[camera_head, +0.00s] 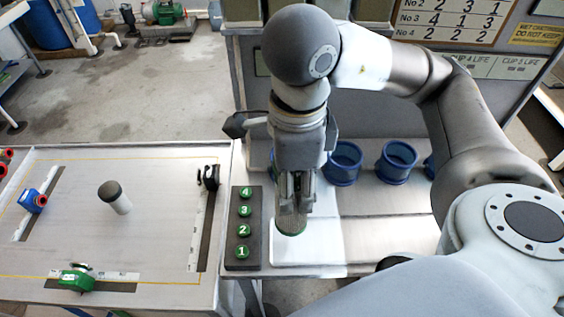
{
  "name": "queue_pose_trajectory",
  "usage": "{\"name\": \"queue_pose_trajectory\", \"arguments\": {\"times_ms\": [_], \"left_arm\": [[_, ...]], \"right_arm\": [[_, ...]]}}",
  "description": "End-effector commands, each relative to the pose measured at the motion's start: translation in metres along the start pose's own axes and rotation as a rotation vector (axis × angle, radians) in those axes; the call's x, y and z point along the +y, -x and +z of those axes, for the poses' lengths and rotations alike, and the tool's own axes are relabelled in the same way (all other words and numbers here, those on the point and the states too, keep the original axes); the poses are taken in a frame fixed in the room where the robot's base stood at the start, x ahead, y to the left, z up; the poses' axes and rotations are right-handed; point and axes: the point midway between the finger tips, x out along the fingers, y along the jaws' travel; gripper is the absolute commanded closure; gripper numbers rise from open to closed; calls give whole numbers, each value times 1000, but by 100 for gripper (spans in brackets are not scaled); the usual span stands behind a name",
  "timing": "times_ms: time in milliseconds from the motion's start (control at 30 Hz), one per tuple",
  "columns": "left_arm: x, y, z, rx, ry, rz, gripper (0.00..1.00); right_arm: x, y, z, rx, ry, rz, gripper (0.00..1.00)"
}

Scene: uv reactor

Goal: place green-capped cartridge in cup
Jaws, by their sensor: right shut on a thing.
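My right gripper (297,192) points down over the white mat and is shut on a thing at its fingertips. This is a short greyish cylinder with green at its lower edge, seemingly the green-capped cartridge (291,226); the fingers hide much of it. I cannot tell whether it touches the mat. Blue open cups stand in a row behind and right of the gripper: one cup (343,163), another (397,162), and one mostly hidden by my right arm (429,166). Some blue also shows behind the gripper. My left gripper is not in view.
A dark strip (233,243) with green numbered discs lies left of the white mat (325,255). The left table holds a dark-capped white cylinder (116,198), a green device (76,279), a blue device (33,201) and a black clamp (209,177). A panel rises behind the cups.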

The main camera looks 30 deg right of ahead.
Motion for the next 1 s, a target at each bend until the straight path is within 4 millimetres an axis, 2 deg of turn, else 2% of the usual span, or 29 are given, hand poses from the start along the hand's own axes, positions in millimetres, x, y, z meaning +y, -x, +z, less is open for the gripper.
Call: {"name": "queue_pose_trajectory", "arguments": {"times_ms": [133, 267, 800, 933, 1000], "left_arm": [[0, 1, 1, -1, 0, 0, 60], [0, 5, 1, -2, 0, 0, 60], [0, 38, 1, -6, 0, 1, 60], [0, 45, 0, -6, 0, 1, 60], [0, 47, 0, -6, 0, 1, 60]], "right_arm": [[0, 1, -2, 2, -61, -2, 73], [-18, 2, -4, 4, -78, 1, 73], [-154, 5, -14, 3, -73, 0, 73], [-180, 4, -15, 4, -71, -1, 73], [-178, -13, -16, 7, -66, 2, 73]]}}
